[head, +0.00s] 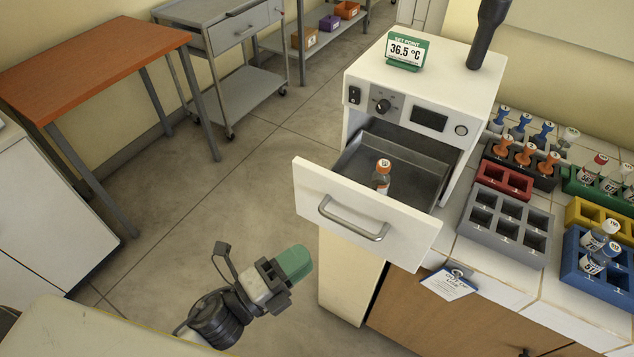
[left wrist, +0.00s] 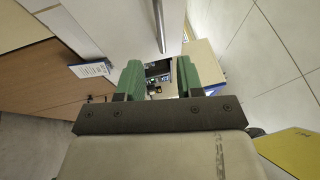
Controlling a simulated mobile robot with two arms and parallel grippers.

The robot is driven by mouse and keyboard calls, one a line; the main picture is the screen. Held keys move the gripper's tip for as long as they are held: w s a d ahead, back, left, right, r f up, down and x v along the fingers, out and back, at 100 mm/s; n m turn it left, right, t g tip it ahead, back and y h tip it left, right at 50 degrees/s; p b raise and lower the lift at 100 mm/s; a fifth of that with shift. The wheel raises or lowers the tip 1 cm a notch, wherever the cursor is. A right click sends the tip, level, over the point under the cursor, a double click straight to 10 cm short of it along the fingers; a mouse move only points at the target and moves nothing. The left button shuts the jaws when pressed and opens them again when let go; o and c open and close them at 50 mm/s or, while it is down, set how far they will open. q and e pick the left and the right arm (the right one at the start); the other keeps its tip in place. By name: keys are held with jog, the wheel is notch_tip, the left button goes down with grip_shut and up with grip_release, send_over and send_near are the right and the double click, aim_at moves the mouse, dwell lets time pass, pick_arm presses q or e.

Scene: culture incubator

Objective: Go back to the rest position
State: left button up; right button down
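My left gripper (head: 296,262) has green fingers and hangs over the floor, in front of and below the open incubator drawer (head: 368,212). It touches nothing that I can see. In the left wrist view its two green fingers (left wrist: 158,80) stand apart with a gap between them and nothing held. A small bottle with an orange cap (head: 382,178) stands upright in the drawer. The white incubator (head: 470,75) bears a green sign (head: 405,50) reading 36.5 °C. My right gripper is not in view.
Right of the incubator, the counter holds a grey rack (head: 505,228) with empty slots, a red rack (head: 503,181) and a blue rack (head: 590,270) with bottles. A blue-edged card (head: 448,284) hangs at the counter's front. An orange-topped table (head: 95,65) stands left; the floor between is clear.

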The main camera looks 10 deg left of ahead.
pick_arm(q)
jog(key=s+a+f+n+g+y, duration=0.1)
jog(key=a+f+n+g+y, duration=0.25)
jog(key=f, duration=0.75)
jog(key=s+a+f+n+y, duration=0.1)
jog(key=a+f+n+y, duration=0.25)
jog(key=f+n, duration=0.6)
jog(key=s+a+f+n+g+y, duration=0.2)
jog(key=a+f+n+y, duration=0.15)
jog(key=f, duration=1.05)
jog(key=s+a+f+n+g+y, duration=0.1)
jog(key=s+f+n+g, duration=0.3)
jog(key=s+f, duration=0.4)
jog(key=s+a+f+n+g+y, duration=0.1)
jog(key=s+f+n+g, duration=0.3)
jog(key=s, duration=1)
notch_tip(320, 180, down, 4)
jog(key=shift+s+a+r+y, duration=0.15)
jog(key=shift+s+a+y, duration=0.1)
jog(key=shift+s+y, duration=0.1)
